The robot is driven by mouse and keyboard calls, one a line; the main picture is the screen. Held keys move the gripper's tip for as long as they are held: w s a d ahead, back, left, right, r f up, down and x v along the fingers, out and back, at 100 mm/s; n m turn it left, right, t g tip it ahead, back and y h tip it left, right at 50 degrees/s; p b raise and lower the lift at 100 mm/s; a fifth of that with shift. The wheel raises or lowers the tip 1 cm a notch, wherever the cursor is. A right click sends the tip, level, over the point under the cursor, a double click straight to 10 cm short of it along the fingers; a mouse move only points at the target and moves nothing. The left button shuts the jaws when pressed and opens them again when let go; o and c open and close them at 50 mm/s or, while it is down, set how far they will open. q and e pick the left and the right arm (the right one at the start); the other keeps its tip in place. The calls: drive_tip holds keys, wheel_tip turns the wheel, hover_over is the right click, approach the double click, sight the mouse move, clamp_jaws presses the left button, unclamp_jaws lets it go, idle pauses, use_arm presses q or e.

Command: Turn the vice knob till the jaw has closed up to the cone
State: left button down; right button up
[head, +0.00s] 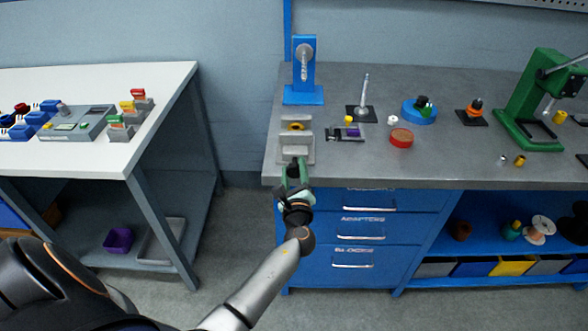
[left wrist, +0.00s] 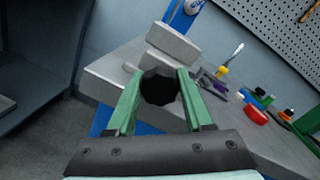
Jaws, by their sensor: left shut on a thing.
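The grey vice (head: 306,152) stands at the left front of the workbench. A yellow-orange cone (head: 295,127) with a dark middle sits between its back and front jaws. Whether the front jaw touches the cone is too small to tell. The black vice knob (left wrist: 160,88) faces the front edge of the bench. My left gripper (head: 296,170) is at the knob, its green fingers on either side of it and shut on it; it also shows in the left wrist view (left wrist: 159,100). The cone is hidden in the left wrist view. My right gripper is out of view.
A blue stand (head: 304,92) rises behind the vice. Right of the vice are a black plate with an upright pin (head: 364,100), a red round box (head: 401,138) and a blue disc (head: 419,117). A green press (head: 520,115) stands far right. A white table (head: 75,90) is at left.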

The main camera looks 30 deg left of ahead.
use_arm(q)
drive_tip(key=m+p, duration=0.1)
drive_tip(key=m, duration=0.2)
drive_tip(key=shift+a+r, duration=0.1)
drive_tip(key=shift+r, duration=0.05)
drive_tip(key=m+p, duration=0.1)
drive_tip(key=m, duration=0.3)
drive_tip(key=shift+t, duration=0.3)
drive_tip(key=shift+w+m+t, duration=0.1)
drive_tip(key=shift+m+t, duration=0.2)
drive_tip(key=shift+m, duration=2.4)
drive_tip(key=c, duration=0.6)
unclamp_jaws()
